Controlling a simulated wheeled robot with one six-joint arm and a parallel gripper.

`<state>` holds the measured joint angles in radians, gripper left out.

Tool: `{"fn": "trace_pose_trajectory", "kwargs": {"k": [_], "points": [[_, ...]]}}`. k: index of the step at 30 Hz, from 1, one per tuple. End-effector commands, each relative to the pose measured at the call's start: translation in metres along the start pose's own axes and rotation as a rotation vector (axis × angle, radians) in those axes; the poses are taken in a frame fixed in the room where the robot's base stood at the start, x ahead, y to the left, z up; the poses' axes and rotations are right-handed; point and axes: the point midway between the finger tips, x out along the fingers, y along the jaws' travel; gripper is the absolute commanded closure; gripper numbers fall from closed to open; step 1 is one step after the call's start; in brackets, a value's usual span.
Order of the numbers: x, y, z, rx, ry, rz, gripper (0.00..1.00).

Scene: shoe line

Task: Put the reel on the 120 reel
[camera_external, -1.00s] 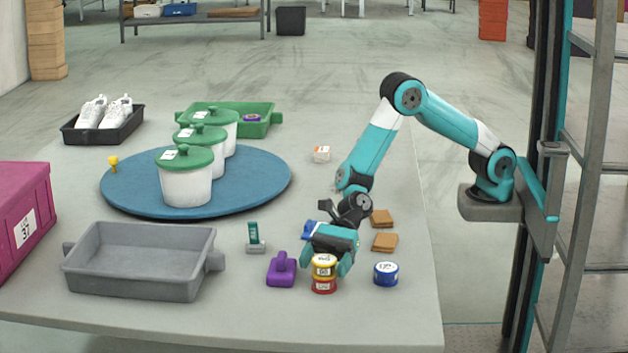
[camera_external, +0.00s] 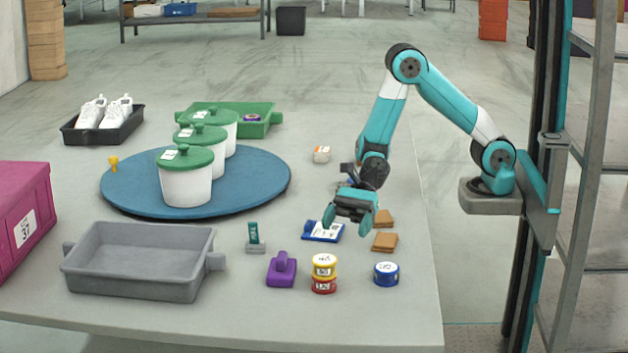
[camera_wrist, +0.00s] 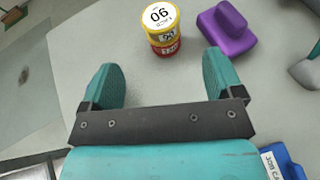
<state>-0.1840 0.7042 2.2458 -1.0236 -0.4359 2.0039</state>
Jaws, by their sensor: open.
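A yellow reel (camera_external: 324,261) with a white-topped label sits squarely on a red reel (camera_external: 323,285) near the table's front. In the wrist view the yellow reel (camera_wrist: 163,22) shows a number on top that looks like 90 seen upside down. The red reel (camera_wrist: 167,48) is under it, and its number is too small to read surely. A blue reel (camera_external: 386,274) stands alone to the right. My gripper (camera_external: 346,224) is open and empty, raised behind the stack. In the wrist view the stack lies beyond the open fingertips (camera_wrist: 158,72), touching neither.
A blue clipboard (camera_external: 322,233) and brown pads (camera_external: 384,242) lie near my gripper.

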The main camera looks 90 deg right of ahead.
Motion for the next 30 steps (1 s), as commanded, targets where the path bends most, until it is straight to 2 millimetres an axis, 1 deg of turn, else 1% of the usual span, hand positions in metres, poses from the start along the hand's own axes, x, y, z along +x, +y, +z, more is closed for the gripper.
{"fn": "trace_pose_trajectory", "kwargs": {"k": [2,5,8,11,12,14,15,17,18,21,24,25,27,30], "points": [[-0.001,0.001,0.001,-0.011,0.002,0.003,0.14],[-0.007,0.008,0.009,-0.126,0.02,0.031,0.14],[-0.025,0.027,0.024,-0.42,0.07,0.106,0.14],[-0.056,0.055,0.037,-0.848,0.138,0.236,0.14],[-0.072,0.067,0.04,-1.032,0.164,0.301,0.14],[-0.096,0.083,0.041,-1.298,0.196,0.407,0.14],[-0.113,0.093,0.04,-1.462,0.212,0.482,0.14],[-0.139,0.107,0.037,-1.686,0.226,0.601,0.14],[-0.155,0.116,0.035,-1.815,0.228,0.679,0.14],[-0.19,0.132,0.028,-2.065,0.214,0.858,0.14],[-0.214,0.143,0.022,-2.215,0.186,0.992,0.14],[-0.219,0.146,0.021,-2.243,0.177,1.02,0.14],[-0.227,0.149,0.019,-2.287,0.164,1.066,0.14],[-0.23,0.151,0.017,-2.308,0.152,1.092,0.14]]}}
